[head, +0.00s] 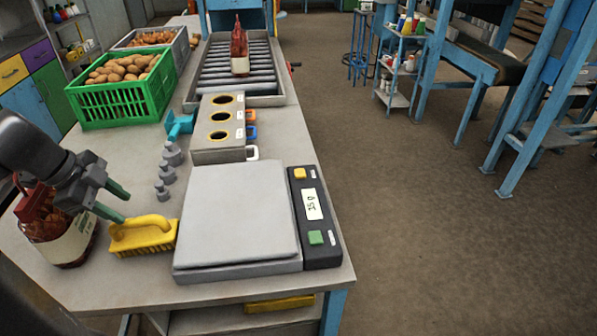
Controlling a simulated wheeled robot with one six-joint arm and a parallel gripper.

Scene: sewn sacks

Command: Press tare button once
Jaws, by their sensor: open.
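A scale with a bare grey plate (240,215) stands at the near right of the bench. Its black control panel (320,252) runs along the plate's right side. The panel has a yellow button (299,173) at the far end, a green button (315,238) nearer, and a small white display (312,204) between them. I cannot read which button is tare. My gripper (125,209) is at the left, open, with green fingertips. It is left of the scale, apart from both buttons, and nothing shows between its fingers.
A filled red net sack (68,240) stands beside my gripper, partly hidden. A yellow brush (143,236) lies between gripper and scale. Grey weights (166,172) and a block with three holes (218,150) stand behind. A green potato crate (122,98) and roller conveyor (225,75) are farther back.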

